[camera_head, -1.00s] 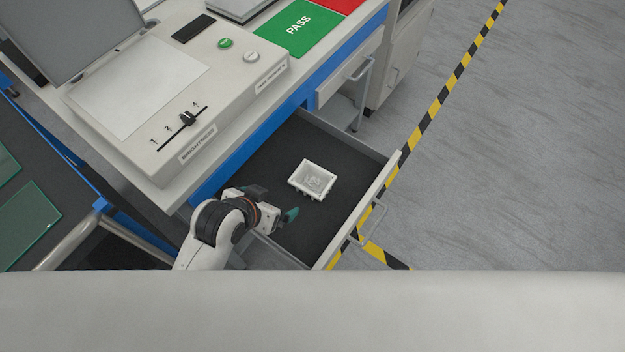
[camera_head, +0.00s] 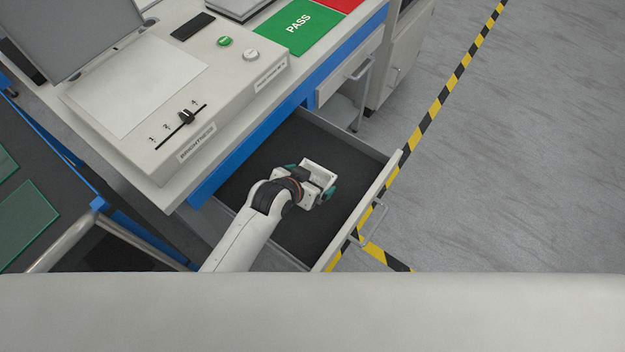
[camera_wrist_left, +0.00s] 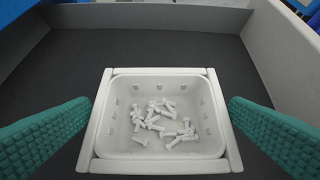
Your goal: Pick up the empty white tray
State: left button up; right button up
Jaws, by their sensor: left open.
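A small white tray (camera_head: 321,171) lies in the open drawer, partly hidden by my left gripper in the head view. In the left wrist view the white tray (camera_wrist_left: 158,168) holds several small white bolt-like pieces (camera_wrist_left: 163,124), so it is not empty. My left gripper (camera_head: 310,181) is open over the tray. In the left wrist view its green ribbed fingers stand one on each side of the tray, apparently with small gaps. My right gripper is not in view.
The pulled-out drawer (camera_head: 322,141) has a dark floor and raised walls around the tray. The bench with a brightness control box (camera_head: 180,100) and a green PASS mat (camera_head: 298,27) stands above and left. Much of the drawer floor is clear.

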aim_at(326, 178)
pick_arm(q)
jog(key=x, duration=0.2)
jog(key=shift+w+f, duration=0.15)
jog(key=shift+f, duration=0.05)
jog(key=c, duration=0.7)
